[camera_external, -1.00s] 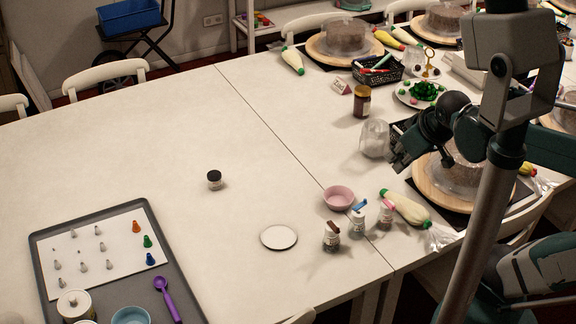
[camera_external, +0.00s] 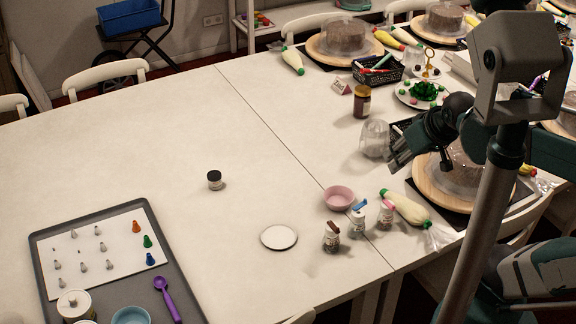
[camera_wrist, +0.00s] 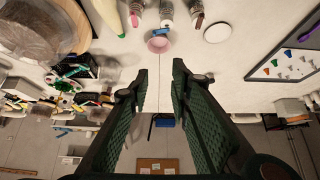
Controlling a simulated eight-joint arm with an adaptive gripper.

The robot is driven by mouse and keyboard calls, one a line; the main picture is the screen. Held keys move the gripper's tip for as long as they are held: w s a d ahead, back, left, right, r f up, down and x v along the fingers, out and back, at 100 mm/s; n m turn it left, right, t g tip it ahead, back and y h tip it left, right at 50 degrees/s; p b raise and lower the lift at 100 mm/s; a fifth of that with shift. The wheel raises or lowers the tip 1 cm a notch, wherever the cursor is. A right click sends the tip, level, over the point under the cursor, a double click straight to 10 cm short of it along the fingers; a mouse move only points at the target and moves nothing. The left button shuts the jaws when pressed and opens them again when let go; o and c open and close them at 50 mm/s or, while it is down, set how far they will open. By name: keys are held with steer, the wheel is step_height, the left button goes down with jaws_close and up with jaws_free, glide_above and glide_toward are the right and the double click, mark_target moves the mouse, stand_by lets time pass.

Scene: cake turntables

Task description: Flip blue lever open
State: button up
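The blue lever (camera_external: 360,205) sits on top of a small clear bottle (camera_external: 357,220), the middle one of three shaker bottles near the table's front edge. In the wrist view the blue lever (camera_wrist: 166,25) shows near the top, beside the pink bowl. I cannot tell exactly how far the lever is tilted. My gripper (camera_external: 396,160) is above the table, behind and to the right of the bottles, apart from them. In the wrist view my gripper (camera_wrist: 160,76) has its two fingers spread, with nothing between them.
A bottle with a brown lever (camera_external: 332,228) stands left of the blue one, and one with a pink lever (camera_external: 386,207) stands right. A pink bowl (camera_external: 339,198), a white disc (camera_external: 279,237) and a green-tipped piping bag (camera_external: 408,209) are close by. The table's left middle is mostly clear.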

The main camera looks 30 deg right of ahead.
steer(key=shift+w, duration=0.1)
steer(key=m+g+p, duration=0.3)
steer(key=g+p, duration=0.2)
steer(key=g, duration=0.1)
glide_above(360, 204)
steer(key=d, duration=0.2)
step_height(360, 204, down, 15)
steer(key=shift+f+g, duration=0.5)
steer(key=shift+f, duration=0.45)
steer(key=shift+f, duration=0.1)
steer(key=shift+f+b, duration=0.6)
steer(key=shift+f, duration=3.2)
